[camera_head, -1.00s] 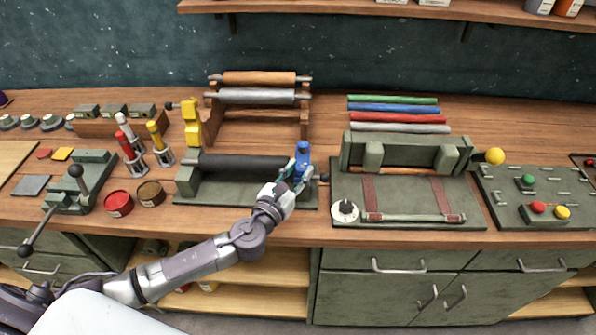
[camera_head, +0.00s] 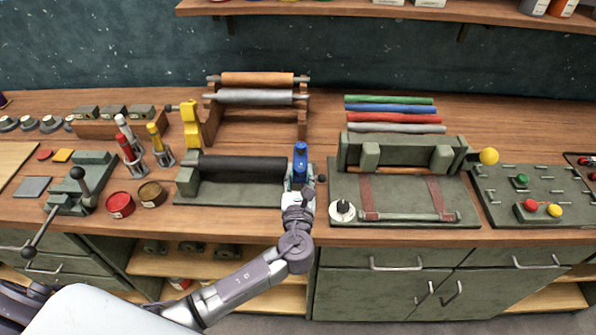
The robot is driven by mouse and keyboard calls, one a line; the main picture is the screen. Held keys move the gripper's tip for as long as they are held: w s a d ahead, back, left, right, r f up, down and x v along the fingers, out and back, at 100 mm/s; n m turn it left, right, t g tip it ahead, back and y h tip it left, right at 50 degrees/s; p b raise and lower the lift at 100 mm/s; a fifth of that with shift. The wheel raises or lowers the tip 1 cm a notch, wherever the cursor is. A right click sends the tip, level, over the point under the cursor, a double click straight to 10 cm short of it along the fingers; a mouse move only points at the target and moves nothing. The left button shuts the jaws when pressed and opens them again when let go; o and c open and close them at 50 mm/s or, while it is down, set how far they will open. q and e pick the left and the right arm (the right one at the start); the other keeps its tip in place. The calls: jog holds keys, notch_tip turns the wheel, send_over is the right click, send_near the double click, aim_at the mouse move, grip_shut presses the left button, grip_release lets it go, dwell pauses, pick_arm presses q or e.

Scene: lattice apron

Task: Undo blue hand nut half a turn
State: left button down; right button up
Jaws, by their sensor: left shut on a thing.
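The blue hand nut (camera_head: 300,150) sits at the right end of the black roller (camera_head: 243,166), on a green-grey base (camera_head: 225,193). My left gripper (camera_head: 299,181) reaches up from the front edge of the bench and is shut at the nut's lower part. Its fingers hide that part and the right end support. The upper blue part shows above the fingers. A small dark knob (camera_head: 321,178) stands just right of the gripper. My right gripper is not in view.
Right of the gripper is a green press-like fixture (camera_head: 403,208) with red straps and a yellow ball (camera_head: 488,156). Behind stands a wooden rack (camera_head: 212,120) with rolls. A yellow clamp (camera_head: 191,122) stands left of the rack. Red and brown tins (camera_head: 120,204) stand left.

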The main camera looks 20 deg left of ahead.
pick_arm(q)
jog(key=shift+w+d+n+g+y, duration=0.15)
jog(key=shift+n+g+y, duration=0.25)
jog(key=shift+n+y, duration=0.35)
jog(key=shift+s+d+n+g+y, duration=0.1)
jog(key=shift+n+g+y, duration=0.35)
jog(key=shift+y, duration=0.5)
jog(key=shift+w+y, duration=0.1)
jog(key=shift+y, duration=0.2)
jog(key=c, duration=0.7)
grip_release()
jog(key=shift+c, duration=0.2)
jog(key=shift+s+d, duration=0.1)
jog(key=shift+s, duration=0.1)
jog(key=v, duration=1.1)
jog(key=shift+s+d, duration=0.15)
jog(key=shift+s, duration=0.15)
jog(key=shift+r, duration=0.1)
